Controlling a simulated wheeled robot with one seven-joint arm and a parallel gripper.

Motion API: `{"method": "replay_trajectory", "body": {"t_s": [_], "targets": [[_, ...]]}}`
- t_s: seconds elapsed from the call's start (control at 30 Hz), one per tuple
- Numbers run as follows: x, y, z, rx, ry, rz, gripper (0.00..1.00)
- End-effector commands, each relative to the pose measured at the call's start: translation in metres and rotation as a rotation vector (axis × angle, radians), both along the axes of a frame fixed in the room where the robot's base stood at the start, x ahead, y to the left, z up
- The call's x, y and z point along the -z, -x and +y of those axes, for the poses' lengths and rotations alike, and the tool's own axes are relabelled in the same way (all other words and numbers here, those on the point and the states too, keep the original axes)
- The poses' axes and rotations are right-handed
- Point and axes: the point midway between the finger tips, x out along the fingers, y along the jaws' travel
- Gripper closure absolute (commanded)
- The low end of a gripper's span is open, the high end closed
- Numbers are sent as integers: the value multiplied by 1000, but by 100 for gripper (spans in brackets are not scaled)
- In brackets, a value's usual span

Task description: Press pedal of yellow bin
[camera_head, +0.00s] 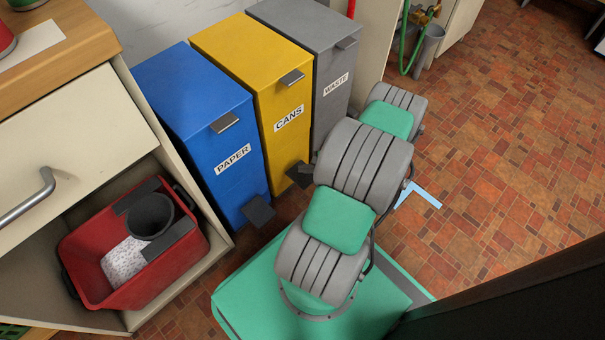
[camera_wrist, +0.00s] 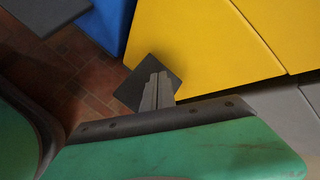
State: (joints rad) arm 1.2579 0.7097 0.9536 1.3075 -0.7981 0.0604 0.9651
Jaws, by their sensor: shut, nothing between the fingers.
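The yellow bin (camera_head: 262,75), labelled CANS, stands between a blue bin and a grey bin in the head view. Its dark square pedal (camera_head: 298,176) sticks out low at its front, close to my arm. In the wrist view the yellow bin (camera_wrist: 215,45) fills the upper right, and the dark pedal (camera_wrist: 143,76) lies in the middle. My gripper (camera_wrist: 158,78) is shut and empty, with its fingertips overlapping the pedal in that view. I cannot tell whether they touch it. In the head view my arm mostly hides the gripper.
The blue PAPER bin (camera_head: 193,95) with its own pedal (camera_head: 258,211) stands left. The grey WASTE bin (camera_head: 312,40) stands right, its pedal hidden. A red tub (camera_head: 92,277) sits in the open cabinet at left.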

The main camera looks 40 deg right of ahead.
Motion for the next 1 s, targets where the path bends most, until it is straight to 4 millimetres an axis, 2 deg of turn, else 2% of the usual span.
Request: {"method": "replay_trajectory", "body": {"t_s": [0.77,1.0], "targets": [[0,0,0,0,0,0,100],[9,0,0,0,0,0,100]]}}
